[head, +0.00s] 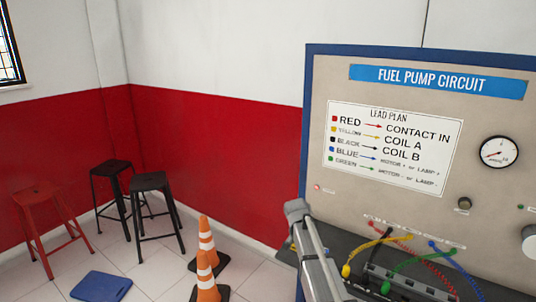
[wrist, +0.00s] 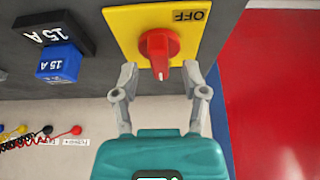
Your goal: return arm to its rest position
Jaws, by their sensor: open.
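In the wrist view my gripper (wrist: 161,77) is open and empty. Its two fingers stand left and right of the lower end of a red rotary knob (wrist: 159,46), with a gap on each side. The knob sits on a yellow plate (wrist: 122,22) marked OFF, and the lettering appears upside down. The knob's pale mark points down in the picture, away from the OFF label. In the head view part of my arm shows at the lower middle, in front of the panel; my gripper is not visible there.
The fuel pump circuit panel (head: 385,80) fills the right side, with coloured leads (head: 402,238) at its foot. Black and blue blocks marked 15 A (wrist: 60,62) sit beside the yellow plate. Orange cones (head: 207,275), stools (head: 152,185) and a blue floor item (head: 101,286) stand left.

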